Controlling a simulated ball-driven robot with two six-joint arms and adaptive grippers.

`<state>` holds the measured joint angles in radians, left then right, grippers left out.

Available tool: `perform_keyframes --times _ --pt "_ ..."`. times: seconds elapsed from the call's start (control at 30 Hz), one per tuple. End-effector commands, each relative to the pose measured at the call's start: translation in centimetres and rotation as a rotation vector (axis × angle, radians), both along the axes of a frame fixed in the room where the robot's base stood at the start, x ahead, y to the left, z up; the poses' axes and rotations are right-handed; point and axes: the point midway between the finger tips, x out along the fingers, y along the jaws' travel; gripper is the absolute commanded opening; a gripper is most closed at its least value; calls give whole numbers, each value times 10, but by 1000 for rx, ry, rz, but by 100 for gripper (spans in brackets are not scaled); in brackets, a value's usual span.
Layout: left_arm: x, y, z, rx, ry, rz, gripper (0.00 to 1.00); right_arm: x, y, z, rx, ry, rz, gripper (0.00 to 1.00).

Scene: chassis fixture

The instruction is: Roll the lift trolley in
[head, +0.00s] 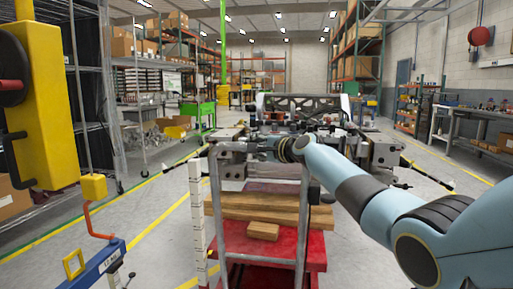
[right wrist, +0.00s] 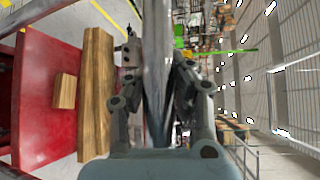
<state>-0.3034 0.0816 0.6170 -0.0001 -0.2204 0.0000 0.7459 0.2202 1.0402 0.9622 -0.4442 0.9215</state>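The lift trolley has a red deck (head: 318,248) and an upright grey tube handle frame (head: 216,215) on its near side. Wooden planks and a small wood block (head: 263,231) lie on the deck. The red deck (right wrist: 42,110) and planks (right wrist: 97,90) also show in the right wrist view. My right gripper (head: 258,148) is at the top of the handle frame. In the right wrist view, its fingers (right wrist: 155,82) lie on both sides of the grey handle bar (right wrist: 157,45) and appear closed on it. My left gripper is out of view.
Behind the trolley stands the chassis fixture with a dark truss (head: 303,104) and grey end blocks (head: 384,151). A yellow hanging unit (head: 42,100) and blue beam (head: 95,268) are at left. A white measuring post (head: 197,215) stands beside the trolley. The floor either side is open.

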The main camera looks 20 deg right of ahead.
Motion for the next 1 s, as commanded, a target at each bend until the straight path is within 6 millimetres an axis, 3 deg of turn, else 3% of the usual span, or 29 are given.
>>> perform_keyframes --times 0.03,0.27,0.67,1.0 --pt "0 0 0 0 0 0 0 -1 2 -2 2 7 7 20" --pt "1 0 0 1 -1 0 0 0 1 -1 0 3 3 49" --pt "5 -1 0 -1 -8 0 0 -8 -3 2 -4 -3 0 49" --pt "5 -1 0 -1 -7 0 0 -69 -14 9 -5 1 2 49"
